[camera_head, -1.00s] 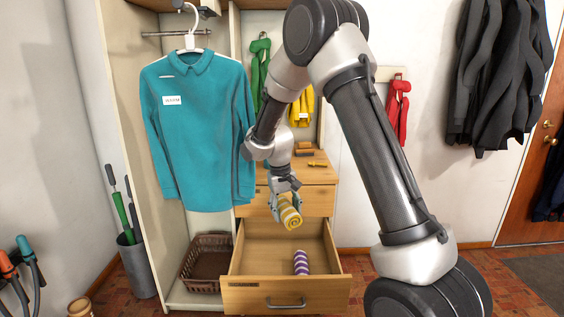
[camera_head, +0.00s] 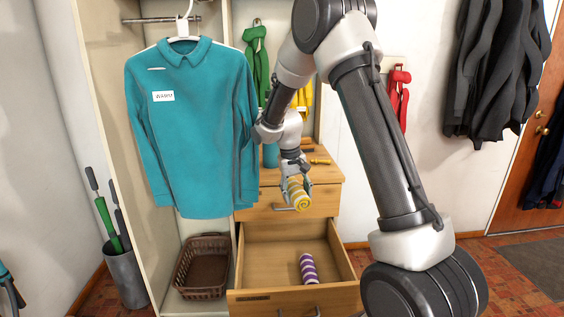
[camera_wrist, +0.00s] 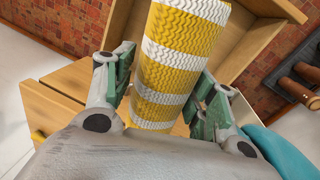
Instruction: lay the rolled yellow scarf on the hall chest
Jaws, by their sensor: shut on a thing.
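The rolled yellow scarf (camera_head: 299,193), with white stripes, is held between the fingers of my gripper (camera_head: 293,180), in front of the chest's upper drawer and above the open lower one. In the wrist view the scarf (camera_wrist: 178,65) fills the middle, with a green-padded finger on each side of my gripper (camera_wrist: 160,95). The hall chest (camera_head: 325,172) is light wood; its top is partly hidden by my arm. Its lower drawer (camera_head: 335,247) is pulled open. A purple-and-white rolled scarf (camera_head: 308,268) lies inside that drawer.
A teal shirt (camera_head: 195,125) hangs left of the chest. A brown basket (camera_head: 203,268) stands low on the left. Small brown and yellow things (camera_head: 318,161) lie on the chest top. Green (camera_head: 256,60) and red (camera_head: 398,98) scarves hang behind. An umbrella bin (camera_head: 127,278) stands at far left.

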